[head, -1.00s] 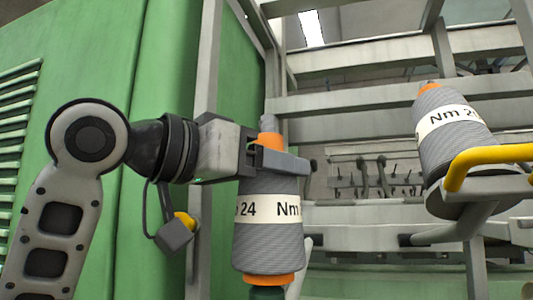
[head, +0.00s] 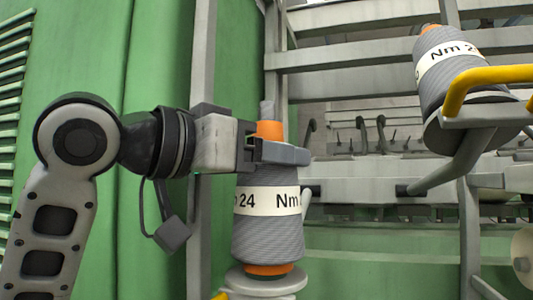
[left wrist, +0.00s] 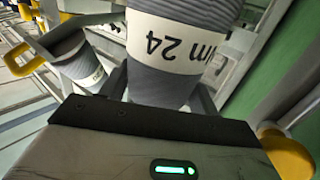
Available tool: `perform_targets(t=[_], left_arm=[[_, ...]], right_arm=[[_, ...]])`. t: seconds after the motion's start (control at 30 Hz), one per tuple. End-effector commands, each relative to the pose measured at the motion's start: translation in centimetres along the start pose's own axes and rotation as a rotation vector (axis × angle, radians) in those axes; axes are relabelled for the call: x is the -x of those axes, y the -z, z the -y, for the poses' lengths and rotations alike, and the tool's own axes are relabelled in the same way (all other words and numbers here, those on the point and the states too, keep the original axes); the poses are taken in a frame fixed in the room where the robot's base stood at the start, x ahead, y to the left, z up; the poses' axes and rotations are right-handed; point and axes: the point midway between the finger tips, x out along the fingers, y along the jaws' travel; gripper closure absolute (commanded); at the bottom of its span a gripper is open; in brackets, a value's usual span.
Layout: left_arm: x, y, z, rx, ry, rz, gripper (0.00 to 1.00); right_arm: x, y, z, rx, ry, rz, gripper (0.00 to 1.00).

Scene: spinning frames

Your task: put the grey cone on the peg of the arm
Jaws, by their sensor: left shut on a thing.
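The grey cone (head: 267,225) is upright, with an orange top, an orange base and a white band reading "24 Nm". My left gripper (head: 280,152) is shut on its upper part. In the left wrist view the cone (left wrist: 165,85) fills the upper middle, its label upside down. A pale disc of an arm (head: 266,283) shows directly under the cone's orange base. I cannot tell whether base and disc touch. A grey stub stands above the orange top; I cannot tell whether it is the peg. My right gripper is in neither view.
A second labelled grey cone (head: 455,75) sits tilted on another arm's disc at the upper right, beside a yellow bar (head: 490,82). A grey upright post (head: 198,240) and green machine panel (head: 90,60) stand close on the left. Grey rails cross behind.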

Motion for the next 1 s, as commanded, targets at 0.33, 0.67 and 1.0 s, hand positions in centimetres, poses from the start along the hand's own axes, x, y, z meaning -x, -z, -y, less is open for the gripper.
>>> perform_targets(t=[0.33,0.67,1.0], left_arm=[[0.03,-0.26,0.00,0.000,0.000,-0.004,0.93],[0.01,-0.29,0.00,0.000,0.000,-0.002,0.13],[0.09,-0.43,0.02,0.000,0.000,0.001,0.13]], right_arm=[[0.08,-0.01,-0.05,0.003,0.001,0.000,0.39],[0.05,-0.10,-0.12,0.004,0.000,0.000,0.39],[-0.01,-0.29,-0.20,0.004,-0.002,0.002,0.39]])
